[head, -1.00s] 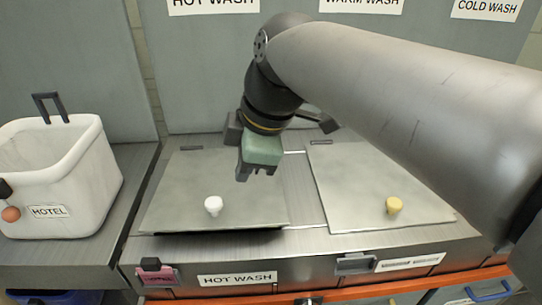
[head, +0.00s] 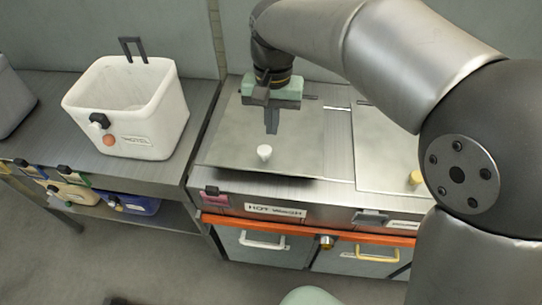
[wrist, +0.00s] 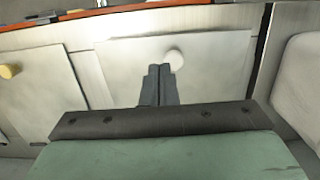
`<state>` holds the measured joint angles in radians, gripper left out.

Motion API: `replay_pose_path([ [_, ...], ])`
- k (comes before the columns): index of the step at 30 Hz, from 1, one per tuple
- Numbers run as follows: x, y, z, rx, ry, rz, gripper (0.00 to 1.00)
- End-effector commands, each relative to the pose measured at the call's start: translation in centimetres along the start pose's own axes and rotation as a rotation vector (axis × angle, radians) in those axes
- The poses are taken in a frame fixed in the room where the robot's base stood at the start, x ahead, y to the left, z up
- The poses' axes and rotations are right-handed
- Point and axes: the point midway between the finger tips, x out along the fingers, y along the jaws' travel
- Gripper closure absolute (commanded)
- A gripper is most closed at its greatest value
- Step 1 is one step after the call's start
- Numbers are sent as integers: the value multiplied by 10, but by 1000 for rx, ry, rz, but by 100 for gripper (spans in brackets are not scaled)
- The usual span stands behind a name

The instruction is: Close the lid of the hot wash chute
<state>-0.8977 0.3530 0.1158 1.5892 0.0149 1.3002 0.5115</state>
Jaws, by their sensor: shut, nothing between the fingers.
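The hot wash lid (head: 230,139) is a flat grey metal panel with a white knob (head: 264,152) near its front edge. It lies almost flat over the chute, with a dark gap under its front edge. The "HOT WASH" label (head: 277,211) is on the front panel below. My gripper (head: 271,130) is shut and empty, pointing down over the lid just behind the knob. In the wrist view the shut fingers (wrist: 160,70) appear beside the white knob (wrist: 174,59) over the lid (wrist: 120,70). I cannot tell whether the fingertips touch the lid.
A second lid with a yellow knob (head: 416,178) lies to the right, partly hidden by my arm. A white basket labelled "HOTEL" (head: 150,120) stands on the counter to the left. An orange rail (head: 290,230) runs along the front. Blue and cream bins sit below the left counter.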

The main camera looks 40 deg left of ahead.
Motion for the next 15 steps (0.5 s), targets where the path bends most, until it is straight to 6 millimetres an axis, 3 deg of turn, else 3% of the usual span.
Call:
replay_pose_path([
  [15,103,1,1,-3,-4,2,100],
])
